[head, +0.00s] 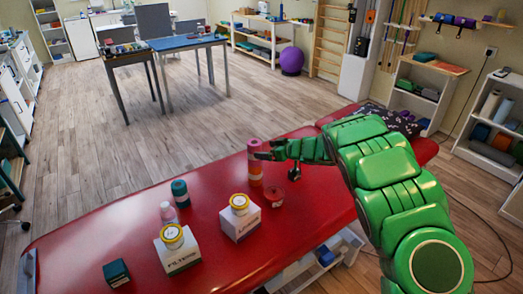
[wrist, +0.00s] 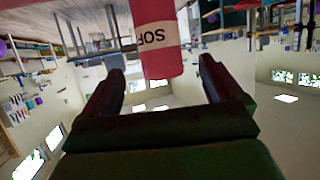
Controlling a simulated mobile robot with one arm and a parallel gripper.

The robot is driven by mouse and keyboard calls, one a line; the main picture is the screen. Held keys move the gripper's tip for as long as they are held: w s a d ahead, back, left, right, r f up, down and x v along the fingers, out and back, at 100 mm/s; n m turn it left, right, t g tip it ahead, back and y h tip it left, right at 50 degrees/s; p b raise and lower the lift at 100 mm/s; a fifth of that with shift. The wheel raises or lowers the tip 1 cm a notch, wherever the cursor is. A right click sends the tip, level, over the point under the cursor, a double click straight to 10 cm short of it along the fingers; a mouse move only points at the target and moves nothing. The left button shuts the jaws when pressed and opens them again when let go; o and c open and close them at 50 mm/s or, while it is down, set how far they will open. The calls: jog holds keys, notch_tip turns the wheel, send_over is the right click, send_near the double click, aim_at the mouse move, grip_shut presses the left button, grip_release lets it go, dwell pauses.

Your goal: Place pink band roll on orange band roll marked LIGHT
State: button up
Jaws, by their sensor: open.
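The pink band roll (head: 254,146) stands upright at the top of a short stack on the red treatment table. An orange-red roll (head: 255,169) is directly below it, and the two appear to touch. Any LIGHT marking on the lower roll is too small to read. My gripper (head: 264,154) is level with the upper part of the stack, coming from the right. In the wrist view, the pink roll (wrist: 153,35) has a pale label partly reading "SOF". Its end lies between the fingertips of my open gripper (wrist: 160,68), with visible gaps on both sides.
On the red table (head: 120,235) stand a teal roll stack (head: 180,193), a pink bottle (head: 168,213), two white boxes (head: 180,259) (head: 241,224) with yellow-lidded jars, and a dark green box (head: 116,273). A small red cup (head: 273,197) stands close right of the stack.

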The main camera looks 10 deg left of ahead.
jog(key=shift+v, duration=2.3)
